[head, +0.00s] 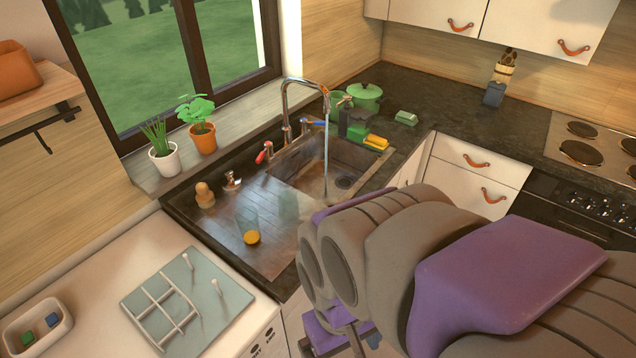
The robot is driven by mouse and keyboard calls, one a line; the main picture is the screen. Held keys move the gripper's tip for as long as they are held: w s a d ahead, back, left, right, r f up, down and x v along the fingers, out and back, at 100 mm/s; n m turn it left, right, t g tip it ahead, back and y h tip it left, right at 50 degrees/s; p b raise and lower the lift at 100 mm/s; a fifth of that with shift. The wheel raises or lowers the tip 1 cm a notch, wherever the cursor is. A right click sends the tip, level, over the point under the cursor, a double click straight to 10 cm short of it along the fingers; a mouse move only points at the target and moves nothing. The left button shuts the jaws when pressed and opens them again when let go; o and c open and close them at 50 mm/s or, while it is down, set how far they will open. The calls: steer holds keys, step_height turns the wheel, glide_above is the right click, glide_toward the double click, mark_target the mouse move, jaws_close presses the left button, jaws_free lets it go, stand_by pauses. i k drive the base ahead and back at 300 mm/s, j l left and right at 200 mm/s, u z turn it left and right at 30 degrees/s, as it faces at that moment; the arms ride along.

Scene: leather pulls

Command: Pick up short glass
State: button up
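A clear glass (246,222) with some orange at its bottom stands on the drainboard left of the sink basin. A second clear, greenish glass shape (288,206) shows just right of it, close to my arm. I cannot tell for sure which of the two is the short glass. My arm fills the lower right of the head view. My gripper (338,338) shows only in part at the bottom edge, in front of and below the counter edge, well apart from the glasses. Its fingers are mostly hidden by the arm and cut off by the frame.
A tap (304,92) runs water into the sink basin (345,160). A wooden figure (205,195) stands left of the glasses. Two potted plants stand on the windowsill. A rack with pegs (205,268) lies on the white worktop. A green pot (365,97) stands behind the sink.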

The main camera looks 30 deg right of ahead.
mark_target(289, 211)
steer(key=z, duration=0.3)
steer(key=i+u, duration=0.1)
steer(key=u, duration=0.25)
steer(key=i+u, duration=0.1)
steer(key=u, duration=0.25)
steer(key=i+l+u, duration=0.1)
steer(key=u, duration=0.25)
